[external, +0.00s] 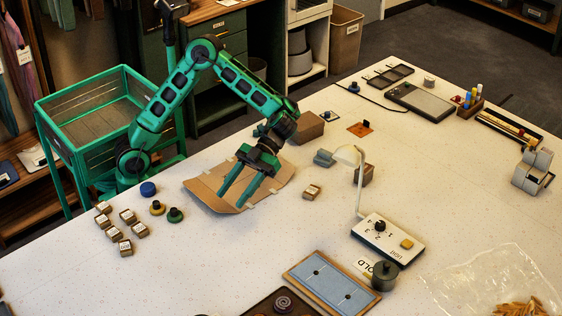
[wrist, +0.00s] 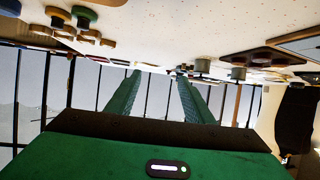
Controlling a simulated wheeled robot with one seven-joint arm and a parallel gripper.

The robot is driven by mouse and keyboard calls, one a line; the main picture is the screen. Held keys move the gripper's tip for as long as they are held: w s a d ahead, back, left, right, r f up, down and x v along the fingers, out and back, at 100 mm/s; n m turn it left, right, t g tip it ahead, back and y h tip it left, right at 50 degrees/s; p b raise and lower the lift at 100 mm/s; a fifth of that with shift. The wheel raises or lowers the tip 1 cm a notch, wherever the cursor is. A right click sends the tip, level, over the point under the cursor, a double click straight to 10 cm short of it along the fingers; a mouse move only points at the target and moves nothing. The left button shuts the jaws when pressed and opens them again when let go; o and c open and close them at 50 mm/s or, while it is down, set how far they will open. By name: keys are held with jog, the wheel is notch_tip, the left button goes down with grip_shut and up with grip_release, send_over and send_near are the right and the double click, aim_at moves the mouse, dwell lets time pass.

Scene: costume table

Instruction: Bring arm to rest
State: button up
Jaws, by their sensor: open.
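My green arm (external: 168,100) reaches from the left edge of the table, bends at a raised elbow and slopes down to the right. I cannot tell whether the fingertips touch the tray. The fingers also show in the wrist view (wrist: 159,75), parted and empty, with the table surface (wrist: 200,25) across the top of that picture.
Several small labelled boxes (external: 127,216) and blue, yellow and green knobs (external: 157,208) sit left of the tray. A lamp with a dial base (external: 387,242) stands to the right. A green crate cart (external: 95,105) is beside the arm.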

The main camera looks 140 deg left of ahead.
jog(key=w+a+n+t+y, duration=0.1)
jog(key=w+a+n+t, duration=0.1)
jog(key=a, duration=0.9)
jog(key=w+a+n+t+y, duration=0.1)
jog(key=w+a+n+t, duration=0.1)
jog(key=a, duration=0.9)
jog(key=shift+w+a+n+t+y, duration=0.25)
jog(key=shift+a+n+t+y, duration=0.1)
jog(key=shift+n+t, duration=0.6)
